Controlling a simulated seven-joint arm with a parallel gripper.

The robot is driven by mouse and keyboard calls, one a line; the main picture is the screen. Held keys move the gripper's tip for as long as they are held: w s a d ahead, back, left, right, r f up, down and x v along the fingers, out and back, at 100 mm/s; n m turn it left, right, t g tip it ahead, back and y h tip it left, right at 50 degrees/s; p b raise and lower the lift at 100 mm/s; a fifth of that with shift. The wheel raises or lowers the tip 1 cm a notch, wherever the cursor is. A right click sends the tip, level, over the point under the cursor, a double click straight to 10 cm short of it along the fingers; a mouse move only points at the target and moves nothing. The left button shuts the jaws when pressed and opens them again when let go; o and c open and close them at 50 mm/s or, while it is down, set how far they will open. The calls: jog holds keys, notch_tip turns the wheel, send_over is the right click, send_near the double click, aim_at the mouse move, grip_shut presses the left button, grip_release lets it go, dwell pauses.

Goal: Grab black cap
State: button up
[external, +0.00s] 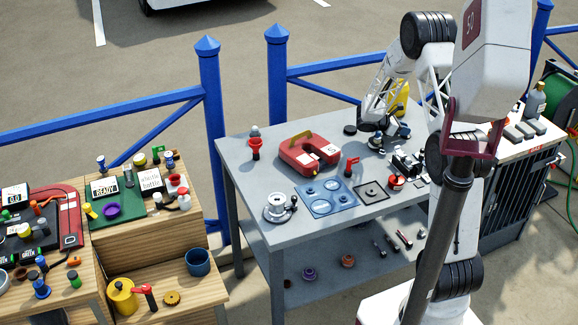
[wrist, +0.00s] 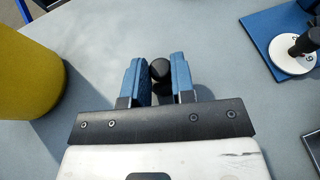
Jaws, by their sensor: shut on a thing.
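In the wrist view, a small black cap (wrist: 160,69) with a rounded top sits between the two blue fingers of my gripper (wrist: 160,80). The fingers are shut on it, one on each side. Its lower part is in shadow, and I cannot tell whether it touches the table. In the external view, my gripper (external: 378,124) is low over the far side of the grey table (external: 240,155). The held cap cannot be made out there. A black round piece (external: 350,130) lies on the table just left of my gripper.
A yellow cylinder (wrist: 28,75) stands left of the fingers in the wrist view. A white disc with a black knob (wrist: 293,55) is at right. Blue railings (external: 340,65) run behind.

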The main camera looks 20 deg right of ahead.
jog(key=shift+r, duration=0.1)
jog(key=shift+r, duration=0.75)
notch_tip(320, 180, up, 6)
jog(key=w+a, duration=0.4)
jog(key=a, duration=1.3)
jog(key=shift+w+a+f, duration=0.2)
jog(key=shift+a+f, duration=0.05)
jog(key=shift+f, duration=0.05)
